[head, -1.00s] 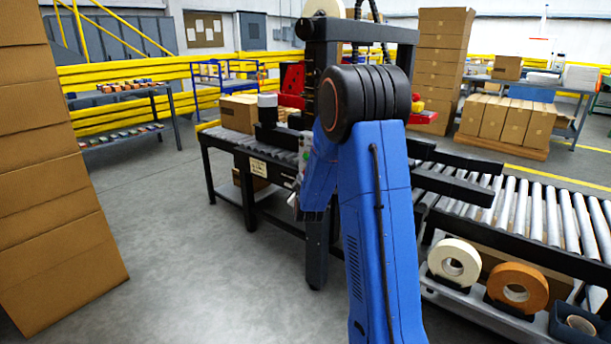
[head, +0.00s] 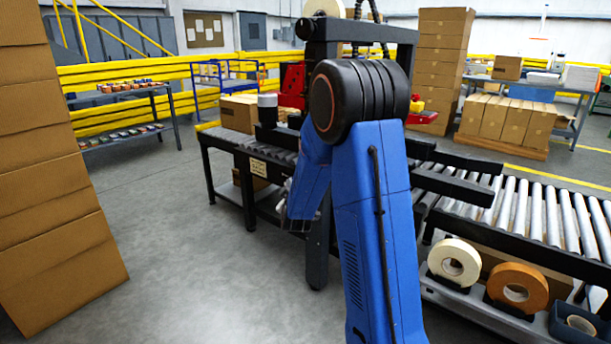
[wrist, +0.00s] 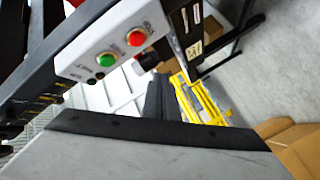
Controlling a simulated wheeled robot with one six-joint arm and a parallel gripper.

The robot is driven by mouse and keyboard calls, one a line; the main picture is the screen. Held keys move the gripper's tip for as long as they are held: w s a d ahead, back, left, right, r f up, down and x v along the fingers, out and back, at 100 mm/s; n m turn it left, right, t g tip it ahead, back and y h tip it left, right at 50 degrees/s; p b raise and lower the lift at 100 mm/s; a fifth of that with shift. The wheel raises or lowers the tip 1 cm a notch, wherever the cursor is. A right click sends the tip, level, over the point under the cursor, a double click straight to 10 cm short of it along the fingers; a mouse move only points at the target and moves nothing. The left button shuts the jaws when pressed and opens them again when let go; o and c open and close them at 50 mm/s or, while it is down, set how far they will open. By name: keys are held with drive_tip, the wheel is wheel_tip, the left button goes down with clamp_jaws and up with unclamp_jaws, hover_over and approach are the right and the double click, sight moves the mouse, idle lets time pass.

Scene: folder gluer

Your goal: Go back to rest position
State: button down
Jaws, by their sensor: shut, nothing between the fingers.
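My blue arm rises in the middle of the head view, with a black elbow joint at its top. Its forearm folds down on the far side, and my gripper (head: 298,226) is at its low end, small and partly hidden there. It is shut and holds nothing. It hangs in front of the black machine frame (head: 318,240), above the grey floor. In the wrist view a light control box (wrist: 115,45) with a green button (wrist: 106,59) and a red button (wrist: 136,37) is close by.
A roller conveyor (head: 540,212) runs to the right, with tape rolls (head: 517,287) below it. A tall carton stack (head: 50,170) stands at the left. The floor (head: 190,240) between the stack and the machine is clear. Yellow rails (head: 140,75) run behind.

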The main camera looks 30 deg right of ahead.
drive_tip(key=shift+a, duration=0.1)
idle(0.6)
drive_tip(key=s+a+r+m+g+y, duration=0.1)
drive_tip(key=s+a+r+g+y, duration=0.15)
drive_tip(key=s+a, duration=0.55)
drive_tip(key=s+a+r+m+g+y, duration=0.15)
drive_tip(key=s+a+r+y, duration=0.25)
drive_tip(key=s+a, duration=0.45)
drive_tip(key=s+a+f+m+g, duration=0.1)
drive_tip(key=s+g, duration=0.2)
drive_tip(key=s, duration=1.4)
drive_tip(key=s+a+f+m+g, duration=0.1)
drive_tip(key=s+g, duration=0.3)
drive_tip(key=s, duration=1.2)
drive_tip(key=shift+s+a+f, duration=0.3)
drive_tip(key=shift+s+a, duration=0.1)
drive_tip(key=shift+a, duration=0.1)
drive_tip(key=shift+m+y, duration=0.25)
